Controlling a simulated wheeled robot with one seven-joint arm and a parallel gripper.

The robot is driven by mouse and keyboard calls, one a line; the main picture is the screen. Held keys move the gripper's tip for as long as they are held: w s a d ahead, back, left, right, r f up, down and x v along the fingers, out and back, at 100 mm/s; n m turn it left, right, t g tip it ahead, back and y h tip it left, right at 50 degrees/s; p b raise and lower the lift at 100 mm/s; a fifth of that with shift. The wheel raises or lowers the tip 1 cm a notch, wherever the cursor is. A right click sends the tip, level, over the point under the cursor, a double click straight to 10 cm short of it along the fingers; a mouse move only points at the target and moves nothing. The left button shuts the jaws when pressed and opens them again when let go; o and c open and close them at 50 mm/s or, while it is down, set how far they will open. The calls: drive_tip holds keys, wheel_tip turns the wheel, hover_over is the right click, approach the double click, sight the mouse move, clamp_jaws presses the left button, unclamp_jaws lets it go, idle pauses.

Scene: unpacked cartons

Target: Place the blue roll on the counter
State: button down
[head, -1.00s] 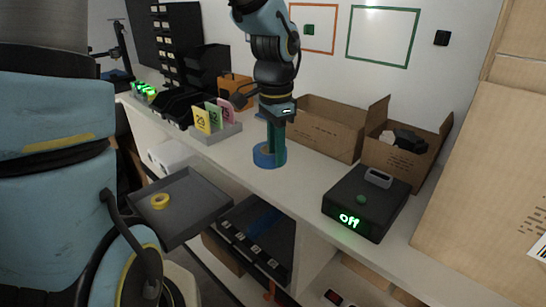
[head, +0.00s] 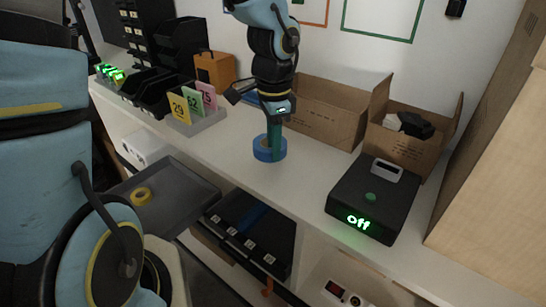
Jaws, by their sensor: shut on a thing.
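The blue roll (head: 264,153) is a ring of blue tape, lying flat at the white counter (head: 318,228), near its front edge. I cannot tell for certain whether it rests on the surface or is just above it. My gripper (head: 274,145) points down from above, its green fingers shut on the roll's wall at the right side. The fingertips are partly hidden inside and behind the ring.
A black box reading "off" (head: 374,199) stands to the right. Open cartons (head: 323,109) are behind it and the gripper. Numbered cards (head: 180,106) stand in a grey holder to the left. A grey tray (head: 178,192) holds a yellow roll (head: 141,196) below the counter.

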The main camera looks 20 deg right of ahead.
drive_tip(key=shift+f, duration=1.75)
drive_tip(key=shift+f, duration=0.1)
drive_tip(key=shift+f, duration=0.15)
drive_tip(key=c, duration=0.7)
unclamp_jaws()
wheel_tip(320, 180, up, 12)
drive_tip(key=shift+r, duration=0.25)
